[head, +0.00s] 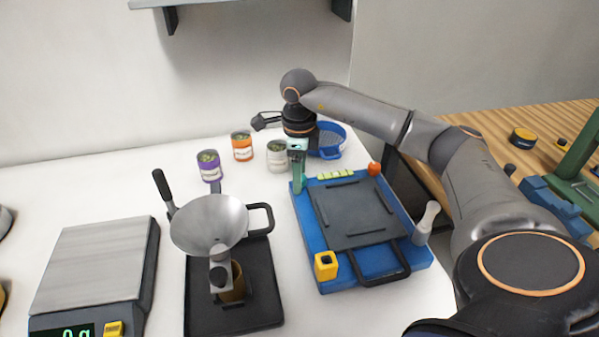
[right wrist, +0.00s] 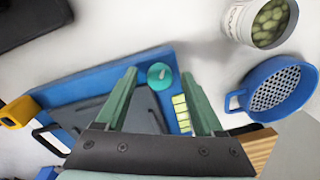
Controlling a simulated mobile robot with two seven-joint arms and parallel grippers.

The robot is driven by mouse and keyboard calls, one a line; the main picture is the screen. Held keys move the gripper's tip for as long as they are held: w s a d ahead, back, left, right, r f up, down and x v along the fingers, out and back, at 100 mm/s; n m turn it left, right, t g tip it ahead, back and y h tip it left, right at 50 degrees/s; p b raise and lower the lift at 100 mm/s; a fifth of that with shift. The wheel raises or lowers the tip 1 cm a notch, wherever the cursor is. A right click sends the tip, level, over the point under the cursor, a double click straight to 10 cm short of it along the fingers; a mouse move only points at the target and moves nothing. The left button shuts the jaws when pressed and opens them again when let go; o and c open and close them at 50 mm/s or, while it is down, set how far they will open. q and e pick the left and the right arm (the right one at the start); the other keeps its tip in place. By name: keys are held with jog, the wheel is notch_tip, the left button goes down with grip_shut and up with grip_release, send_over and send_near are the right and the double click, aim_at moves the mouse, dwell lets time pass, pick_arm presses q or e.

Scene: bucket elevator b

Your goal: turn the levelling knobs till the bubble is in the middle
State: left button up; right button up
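The blue levelling base (head: 309,240) carries a dark plate (head: 360,212). A yellow knob (head: 326,264) is at its front left corner and an orange-red knob (head: 374,168) at its back right. A yellow-green level strip (head: 335,174) lies along the back edge; it shows in the right wrist view (right wrist: 181,113), but I cannot make out the bubble. My right gripper (head: 298,186) points down over the back left corner. In the right wrist view, its green fingers are open on either side of a teal knob (right wrist: 160,76), with gaps visible. My left gripper is out of view.
Behind stand purple (head: 208,166), orange (head: 242,146) and pale (head: 277,156) cans and a blue strainer (head: 330,140). A metal funnel (head: 208,222) on a dark stand and a scale (head: 95,265) are left. A white handle-like piece (head: 427,220) stands at the base's right.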

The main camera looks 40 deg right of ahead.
notch_tip(320, 180, up, 12)
jog(key=shift+s+a+r, duration=0.2)
jog(key=shift+r, duration=0.05)
dwell(0.4)
jog(key=shift+s+f, duration=0.1)
dwell(0.5)
